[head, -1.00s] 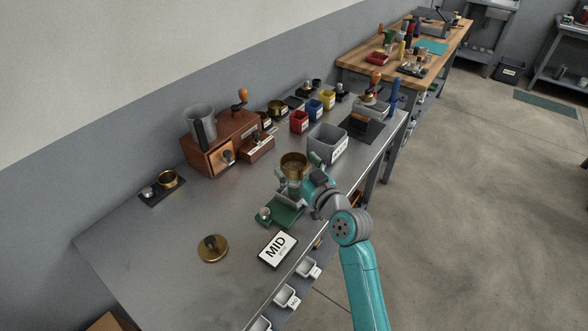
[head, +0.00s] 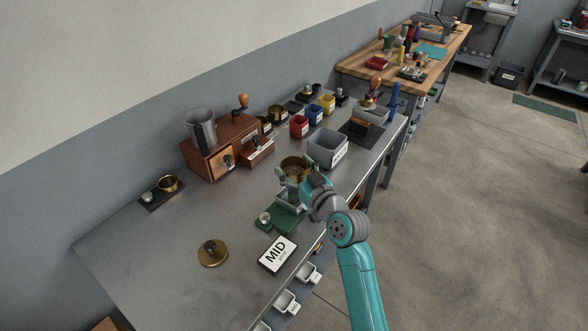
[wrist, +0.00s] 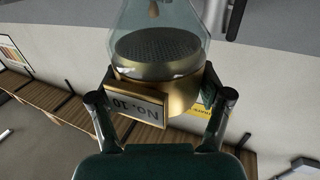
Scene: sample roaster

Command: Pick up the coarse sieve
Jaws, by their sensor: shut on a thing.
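The coarse sieve is a round brass ring with dark mesh and a plate reading "No. 10", upside down in the wrist view (wrist: 162,88). My gripper (wrist: 160,76) is shut on it, with one finger at each side. In the head view the brass sieve (head: 295,165) is near the bench's front edge, above or at the green stand (head: 288,216). My gripper (head: 308,184) is on its right side and partly hides it. I cannot tell whether the sieve touches the stand.
A grey bin (head: 327,149) stands close behind the sieve. A "MID" sign (head: 277,254) and a brass lid (head: 212,253) lie at the front left. The grey bench (head: 150,240) has bare room at left.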

